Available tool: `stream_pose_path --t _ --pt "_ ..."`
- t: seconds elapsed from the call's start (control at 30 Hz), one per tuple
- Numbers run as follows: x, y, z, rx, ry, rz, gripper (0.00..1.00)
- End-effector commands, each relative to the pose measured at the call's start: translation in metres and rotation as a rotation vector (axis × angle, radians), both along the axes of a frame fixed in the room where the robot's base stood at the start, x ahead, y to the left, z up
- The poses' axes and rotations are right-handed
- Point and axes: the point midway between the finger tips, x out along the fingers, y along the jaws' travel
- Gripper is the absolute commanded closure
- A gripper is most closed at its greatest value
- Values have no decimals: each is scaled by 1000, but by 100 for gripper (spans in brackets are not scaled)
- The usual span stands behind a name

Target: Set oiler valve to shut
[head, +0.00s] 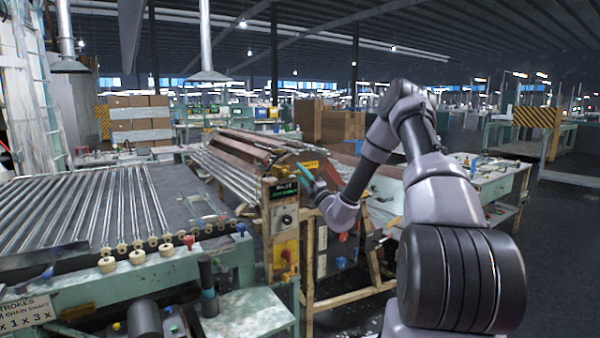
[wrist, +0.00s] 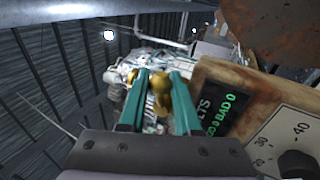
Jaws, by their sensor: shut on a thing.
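The oiler valve is a small brass piece (wrist: 161,95) between the two teal fingers of my gripper (wrist: 160,76) in the wrist view. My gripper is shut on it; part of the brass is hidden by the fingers. In the head view my gripper (head: 304,172) reaches in from the right to the top of the machine's control post, where a small brass fitting (head: 280,171) shows beside the fingertips. I cannot tell the valve's setting from these frames.
The control post (head: 284,205) has a green-lit display (wrist: 225,118) and a dial (wrist: 290,140), close to the right finger in the wrist view. Dark floor (head: 560,240) is clear at right.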

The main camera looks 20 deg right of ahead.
Motion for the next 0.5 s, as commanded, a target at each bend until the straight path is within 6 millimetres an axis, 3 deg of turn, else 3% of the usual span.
stream_pose_path --t 0.5 --pt "-1 -2 -4 35 15 -3 100"
